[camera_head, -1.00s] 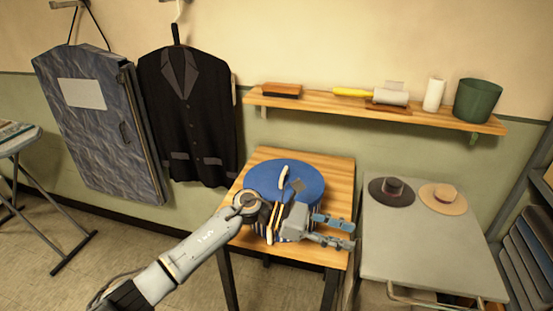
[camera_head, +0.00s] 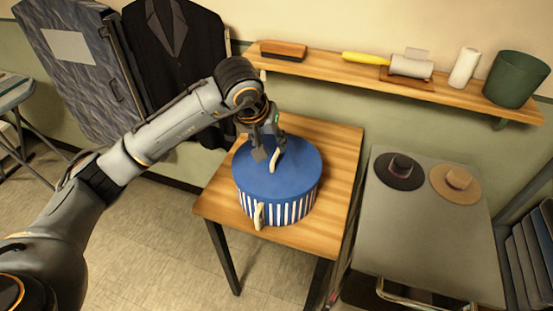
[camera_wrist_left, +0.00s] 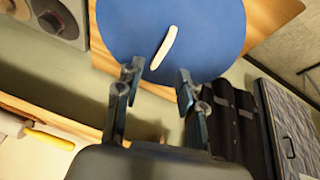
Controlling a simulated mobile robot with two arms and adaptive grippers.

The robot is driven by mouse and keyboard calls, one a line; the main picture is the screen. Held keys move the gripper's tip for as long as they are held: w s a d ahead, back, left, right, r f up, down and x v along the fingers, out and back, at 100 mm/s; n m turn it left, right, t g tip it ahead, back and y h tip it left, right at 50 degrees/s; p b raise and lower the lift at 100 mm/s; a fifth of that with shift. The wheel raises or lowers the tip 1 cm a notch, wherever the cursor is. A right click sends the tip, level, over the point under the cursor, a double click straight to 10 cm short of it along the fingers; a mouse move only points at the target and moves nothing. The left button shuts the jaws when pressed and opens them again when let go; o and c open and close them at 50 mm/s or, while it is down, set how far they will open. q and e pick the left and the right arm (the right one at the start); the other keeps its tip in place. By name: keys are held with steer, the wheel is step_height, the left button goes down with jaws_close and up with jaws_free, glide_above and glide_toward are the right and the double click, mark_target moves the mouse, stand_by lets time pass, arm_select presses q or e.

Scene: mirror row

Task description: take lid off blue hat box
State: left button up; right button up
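The blue hat box (camera_head: 290,205) stands upright on a wooden table, with blue and white stripes on its side. Its plain blue lid (camera_head: 298,170) sits on top and shows large in the left wrist view (camera_wrist_left: 205,30). A cream handle (camera_head: 273,160) stands on the lid's top; it also shows in the wrist view (camera_wrist_left: 165,47). A cream tab (camera_head: 259,216) is on the box's near side. My left gripper (camera_head: 269,150) is over the lid, pointing down, close to the handle. In the wrist view its fingers (camera_wrist_left: 158,75) are apart with nothing between them. My right gripper is out of view.
The wooden table (camera_head: 335,150) has free room around the box. A shelf (camera_head: 375,85) with a brush, roller and green bin runs behind. A grey table (camera_head: 415,235) with two hats stands at right. A dark jacket (camera_head: 172,60) hangs behind my arm.

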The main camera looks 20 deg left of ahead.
mark_target(276, 153)
arm_select(q)
steer(key=shift+p+x, duration=0.45)
steer(key=shift+x, duration=0.5)
steer(key=p+x, duration=0.1)
steer(key=x, duration=0.2)
steer(key=shift+w+f+p, duration=0.15)
steer(key=shift+w+p, duration=0.1)
steer(key=shift+p, duration=0.15)
steer(key=shift+w+f, duration=0.15)
steer(key=shift+f, duration=0.2)
steer(key=shift+w+d+f, duration=0.1)
steer(key=shift+f, duration=0.05)
jaws_close()
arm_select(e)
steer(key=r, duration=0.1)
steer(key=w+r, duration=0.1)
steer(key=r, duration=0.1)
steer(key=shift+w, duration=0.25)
